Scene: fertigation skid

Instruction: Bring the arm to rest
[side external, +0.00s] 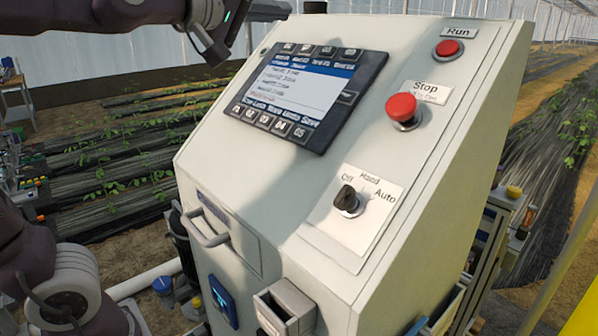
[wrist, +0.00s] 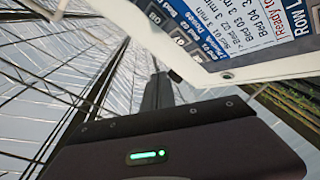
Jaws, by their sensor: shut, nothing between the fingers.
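My gripper (side external: 214,54) is at the top left of the side external view, beside the upper left edge of the sloped control cabinet (side external: 330,160). It appears apart from the cabinet. In the wrist view my gripper (wrist: 158,78) shows dark fingers together, with nothing held. A green light glows on its body. My arm shows at the left and top of the side external view; part of it is cut off.
The cabinet carries a screen (side external: 308,92), a red Stop button (side external: 401,107), a red Run button (side external: 448,48), a black selector knob (side external: 347,199) pointing near Off and a front handle (side external: 205,232). Planted rows (side external: 120,150) lie behind. Open air surrounds my gripper's left side.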

